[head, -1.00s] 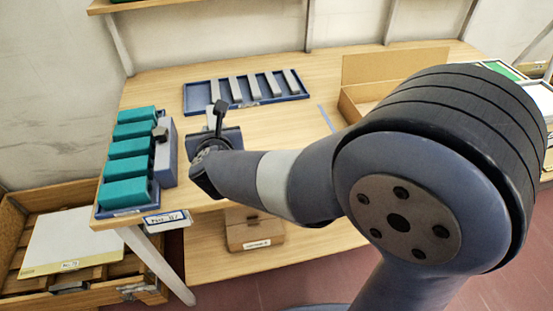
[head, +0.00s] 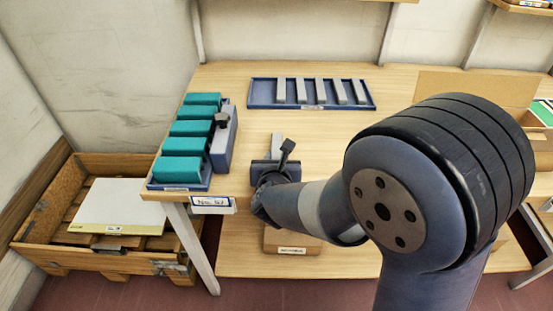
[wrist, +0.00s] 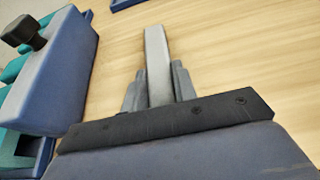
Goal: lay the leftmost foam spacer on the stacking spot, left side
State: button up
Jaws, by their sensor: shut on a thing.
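My gripper (head: 273,164) is shut on a slim grey bar, a foam spacer (head: 277,142), above the front of the table. In the wrist view the spacer (wrist: 156,50) sticks straight out from between the two fingers (wrist: 159,88). Several like grey bars (head: 320,91) lie side by side in a blue tray (head: 262,92) at the back of the table, with bare room at the tray's left end. I cannot make out a marked stacking spot now; my arm covers part of the table.
Several teal blocks (head: 189,129) sit in a blue rack at the table's left edge, beside a blue-grey block (head: 223,140) with a black knob, close left of my gripper. A cardboard box (head: 465,90) stands at right. A wooden crate (head: 50,213) is on the floor at left.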

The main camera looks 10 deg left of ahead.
jog(key=shift+f, duration=0.15)
jog(key=o, duration=0.9)
jog(key=shift+o, duration=0.2)
jog(key=shift+r, duration=0.35)
jog(key=v, duration=1.2)
jog(key=shift+f+p, duration=0.25)
jog(key=shift+p, duration=0.15)
